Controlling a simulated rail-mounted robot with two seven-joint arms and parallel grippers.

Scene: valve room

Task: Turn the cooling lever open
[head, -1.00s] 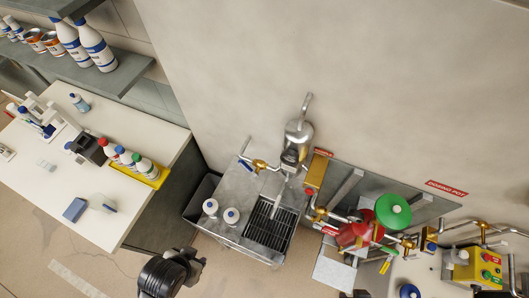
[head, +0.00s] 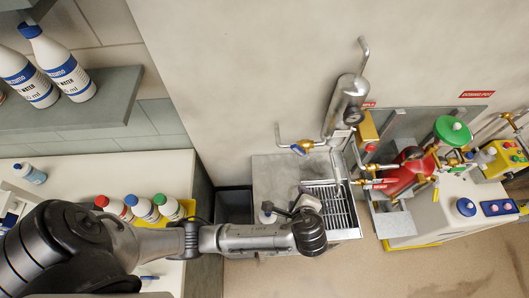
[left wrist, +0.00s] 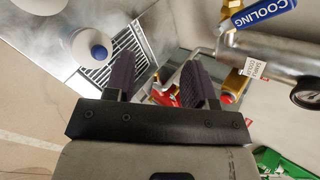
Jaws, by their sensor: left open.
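The cooling lever (head: 298,150) has a blue handle on a brass valve, on the pipe left of the steel cylinder. In the left wrist view its blue sleeve (left wrist: 265,13), lettered COOLING, is at the top right, beyond my fingers. My left gripper (head: 302,202) is over the bench near the drain grate, below the lever in the picture. In the left wrist view its two dark fingers (left wrist: 158,72) stand apart with nothing between them. It is apart from the lever. My right gripper is not in view.
A steel cylinder with a gauge (head: 347,105) is beside the lever. A red vessel (head: 405,180) and green wheel (head: 453,131) are at right.

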